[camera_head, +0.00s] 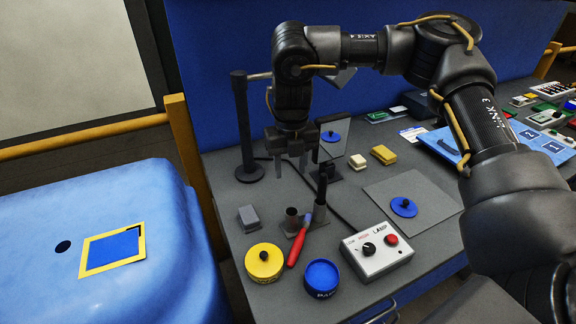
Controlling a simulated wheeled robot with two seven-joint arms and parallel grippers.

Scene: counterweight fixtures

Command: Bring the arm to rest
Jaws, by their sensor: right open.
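My right arm comes in from the right edge, arches over the table and bends down at its wrist. Its gripper (290,168) points down above the grey table, left of the middle of the view. The jaws are open, with a gap between the fingers and nothing held. The gripper is right of a black post (243,125) and behind a grey block (249,217) and a yellow round piece with a black knob (264,261). How high the fingertips are above the table is hard to tell. My left gripper is not in view.
A red-handled tool (299,240) leans by dark upright tubes. A blue round container (321,278), a lamp control box (377,250) and a grey plate (428,195) with a blue knobbed disc (404,207) stand nearby. Blue panels (215,70) rise behind the table.

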